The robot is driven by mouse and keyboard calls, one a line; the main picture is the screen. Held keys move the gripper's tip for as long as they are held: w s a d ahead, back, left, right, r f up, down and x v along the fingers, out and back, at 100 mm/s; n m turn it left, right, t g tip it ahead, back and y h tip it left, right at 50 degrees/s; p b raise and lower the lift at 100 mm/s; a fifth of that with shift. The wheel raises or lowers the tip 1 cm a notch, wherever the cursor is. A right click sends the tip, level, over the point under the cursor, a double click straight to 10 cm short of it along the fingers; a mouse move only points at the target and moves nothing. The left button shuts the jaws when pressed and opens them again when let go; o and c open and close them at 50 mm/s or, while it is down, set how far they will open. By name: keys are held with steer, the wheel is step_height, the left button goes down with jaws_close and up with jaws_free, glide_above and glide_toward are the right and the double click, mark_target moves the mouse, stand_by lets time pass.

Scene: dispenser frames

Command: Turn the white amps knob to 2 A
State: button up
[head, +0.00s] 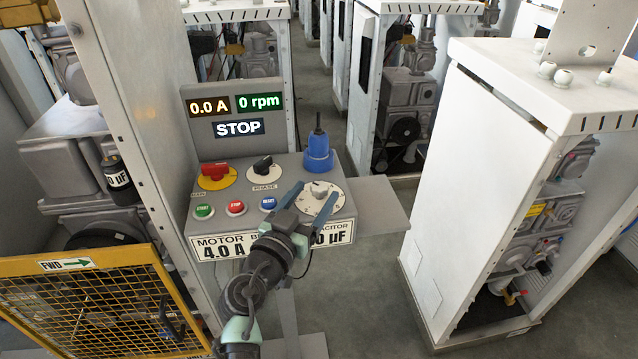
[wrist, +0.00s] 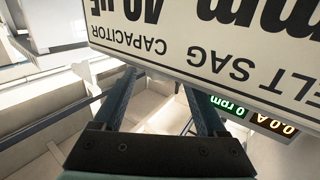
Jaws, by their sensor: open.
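The white knob (head: 319,189) sits on a pale round dial (head: 337,203) at the right of the grey control panel. Its dial marks are too small to read and its setting cannot be told. My gripper (head: 316,193) is open, with its blue fingers reaching up over the dial on either side of the knob as seen in the head view. Whether they touch the knob cannot be told. In the wrist view, the open fingers (wrist: 160,84) pass beside an upside-down label plate (wrist: 230,38); the knob is not visible there. The amps display (head: 209,106) reads 0.0 A.
Left of the dial are a black knob (head: 262,165), a red handle (head: 215,169) and green, red and blue buttons (head: 236,207). A blue device (head: 318,150) stands behind the dial. A yellow mesh guard (head: 95,300) is at lower left.

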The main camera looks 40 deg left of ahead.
steer(key=shift+x, duration=1.5)
jaws_close()
